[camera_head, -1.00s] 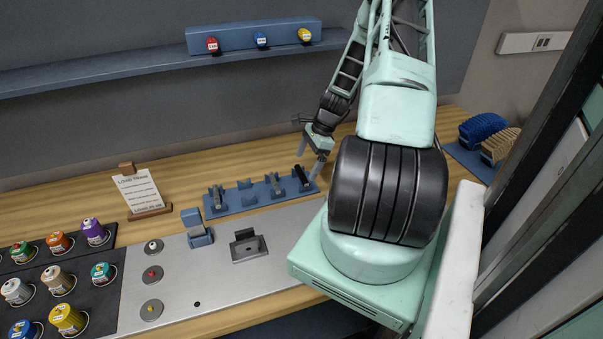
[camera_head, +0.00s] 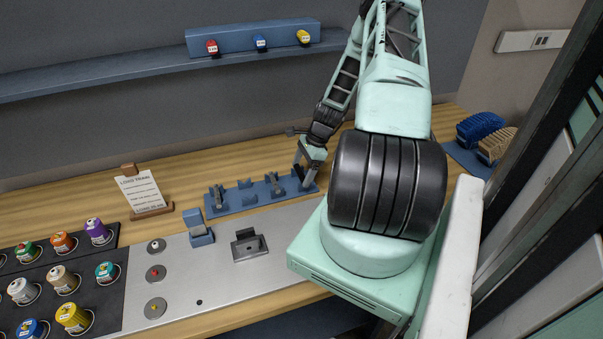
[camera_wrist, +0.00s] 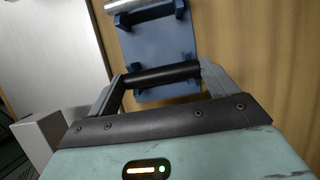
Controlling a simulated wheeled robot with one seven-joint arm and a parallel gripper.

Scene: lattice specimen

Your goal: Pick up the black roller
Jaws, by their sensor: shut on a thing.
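My gripper (camera_head: 306,172) is down at the right end of the blue rack (camera_head: 240,203) on the bench. In the wrist view, my gripper (camera_wrist: 161,74) is shut on the black roller (camera_wrist: 160,75), with one finger at each end of it. The roller lies across the blue rack (camera_wrist: 155,38), and I cannot tell whether it still touches its holder. In the head view my fingers mostly hide the roller.
A silver roller (camera_wrist: 128,4) sits further along the rack. A blue stand (camera_head: 197,228) and a grey bracket (camera_head: 248,244) are on the metal plate in front. A sign (camera_head: 142,190) stands to the left. Coloured spools fill the black tray at far left.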

